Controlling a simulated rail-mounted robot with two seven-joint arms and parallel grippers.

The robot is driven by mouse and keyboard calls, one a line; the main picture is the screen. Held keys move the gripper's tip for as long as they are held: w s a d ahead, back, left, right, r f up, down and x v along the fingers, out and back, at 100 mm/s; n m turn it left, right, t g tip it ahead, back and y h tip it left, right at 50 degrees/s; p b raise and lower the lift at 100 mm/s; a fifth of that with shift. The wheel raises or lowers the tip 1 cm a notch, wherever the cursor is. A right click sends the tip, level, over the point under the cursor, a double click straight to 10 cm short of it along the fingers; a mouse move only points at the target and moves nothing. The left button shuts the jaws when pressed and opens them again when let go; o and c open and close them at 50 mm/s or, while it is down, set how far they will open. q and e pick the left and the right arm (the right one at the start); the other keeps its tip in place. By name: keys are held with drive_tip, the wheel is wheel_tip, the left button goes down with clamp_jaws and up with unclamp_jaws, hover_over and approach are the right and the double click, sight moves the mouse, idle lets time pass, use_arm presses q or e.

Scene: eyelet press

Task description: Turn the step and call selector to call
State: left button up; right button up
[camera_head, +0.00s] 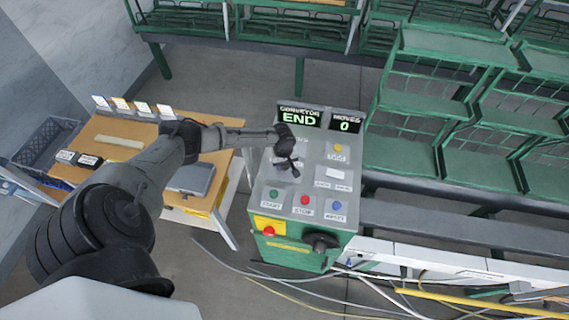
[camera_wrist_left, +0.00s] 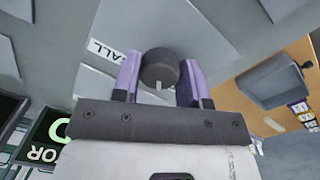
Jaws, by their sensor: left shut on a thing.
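The step and call selector (camera_wrist_left: 160,68) is a dark round knob with a small pale mark on its edge nearest my gripper's body. My left gripper (camera_wrist_left: 160,80) has its two purple-lined fingers on either side of the knob, closed on it. A white label ending in "ALL" (camera_wrist_left: 103,48) lies just left of the knob in the wrist view. In the head view my left gripper (camera_head: 287,165) is over the upper left of the grey control panel (camera_head: 315,215) and mostly hides the selector. My right gripper is not in view.
The panel has a yellow button (camera_head: 337,148), green start (camera_head: 273,193), red stop (camera_head: 305,199) and blue (camera_head: 336,205) buttons. A wooden table (camera_head: 120,135) stands left; green racks (camera_head: 400,155) stand right.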

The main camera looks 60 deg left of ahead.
use_arm(q)
drive_tip(key=shift+c, duration=0.7)
drive_tip(key=shift+m, duration=0.4)
drive_tip(key=shift+m+p, duration=0.3)
drive_tip(key=shift+p, duration=0.05)
drive_tip(key=m+p, duration=0.1)
drive_tip(key=m, duration=0.7)
drive_tip(key=shift+m, duration=2.2)
